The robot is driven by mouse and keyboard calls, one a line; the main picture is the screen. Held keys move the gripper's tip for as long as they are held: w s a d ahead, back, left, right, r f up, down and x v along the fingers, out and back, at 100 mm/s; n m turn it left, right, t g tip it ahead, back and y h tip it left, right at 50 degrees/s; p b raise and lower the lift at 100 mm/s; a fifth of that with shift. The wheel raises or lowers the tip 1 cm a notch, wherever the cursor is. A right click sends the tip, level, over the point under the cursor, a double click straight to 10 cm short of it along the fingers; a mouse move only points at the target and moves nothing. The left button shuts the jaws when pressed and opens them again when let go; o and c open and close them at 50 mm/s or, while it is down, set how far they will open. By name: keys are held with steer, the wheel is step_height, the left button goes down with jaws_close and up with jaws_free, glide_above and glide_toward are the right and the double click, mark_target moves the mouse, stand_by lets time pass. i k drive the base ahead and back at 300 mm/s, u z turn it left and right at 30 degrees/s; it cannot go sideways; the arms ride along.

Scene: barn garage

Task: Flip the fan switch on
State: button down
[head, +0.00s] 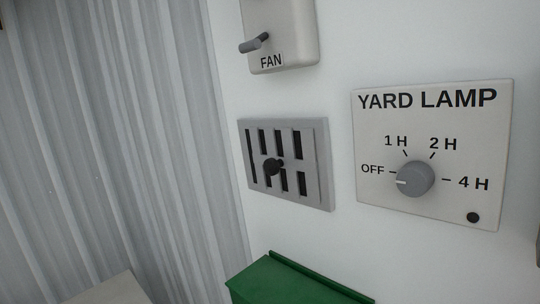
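The fan switch (283,35) is a pale box on the white wall at the top middle of the head view. It is cut off by the top edge, and the label FAN is on its lower part. A grey lever (254,43) sticks out from it toward the left and a little down. I cannot tell from this view which position the lever is in. My gripper is not in the picture.
Below the fan switch is a grey slotted plate (318,190) with a dark knob. To the right is a YARD LAMP panel (430,125) whose grey dial points toward OFF. A green box (285,283) stands below. Corrugated metal (110,140) covers the left side.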

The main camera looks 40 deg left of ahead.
mark_target(255, 44)
steer(key=k, duration=0.5)
steer(key=u, duration=0.35)
steer(key=i, duration=0.35)
steer(key=u, duration=0.35)
